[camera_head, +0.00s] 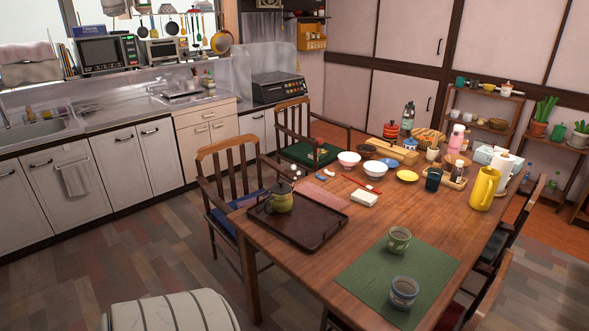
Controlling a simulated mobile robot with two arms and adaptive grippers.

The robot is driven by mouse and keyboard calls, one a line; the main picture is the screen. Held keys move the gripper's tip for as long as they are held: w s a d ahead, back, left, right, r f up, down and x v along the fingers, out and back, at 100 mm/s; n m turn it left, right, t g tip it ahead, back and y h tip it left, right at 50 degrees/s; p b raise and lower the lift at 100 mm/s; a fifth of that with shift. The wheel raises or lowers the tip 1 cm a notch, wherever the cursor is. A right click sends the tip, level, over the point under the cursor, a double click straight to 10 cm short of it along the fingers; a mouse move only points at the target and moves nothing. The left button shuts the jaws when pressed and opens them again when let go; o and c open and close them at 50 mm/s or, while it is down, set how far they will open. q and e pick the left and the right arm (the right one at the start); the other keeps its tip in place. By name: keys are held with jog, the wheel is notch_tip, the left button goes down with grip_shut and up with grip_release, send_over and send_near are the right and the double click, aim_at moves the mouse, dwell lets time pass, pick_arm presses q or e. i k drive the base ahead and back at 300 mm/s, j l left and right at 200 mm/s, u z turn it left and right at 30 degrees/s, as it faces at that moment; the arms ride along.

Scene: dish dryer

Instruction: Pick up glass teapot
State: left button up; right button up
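A small teapot (281,199) with a yellowish-green body and a dark lid stands upright on a dark brown tray (318,231) at the left end of the wooden dining table (262,253). Its dark handle or spout shows at its left side. I cannot tell from its look whether it is glass. No other teapot is clear to me; a tall yellow pitcher (483,190) stands at the table's right side. Neither of my grippers is in view.
A green mat (375,270) with two cups (404,291) lies near the table's front. Bowls (349,159), bottles and boxes crowd the far half. A white block (364,199) lies right of the tray. Wooden chairs (228,170) stand close along the table's left side.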

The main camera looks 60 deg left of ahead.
aim_at(282, 204)
jog(key=u, duration=2)
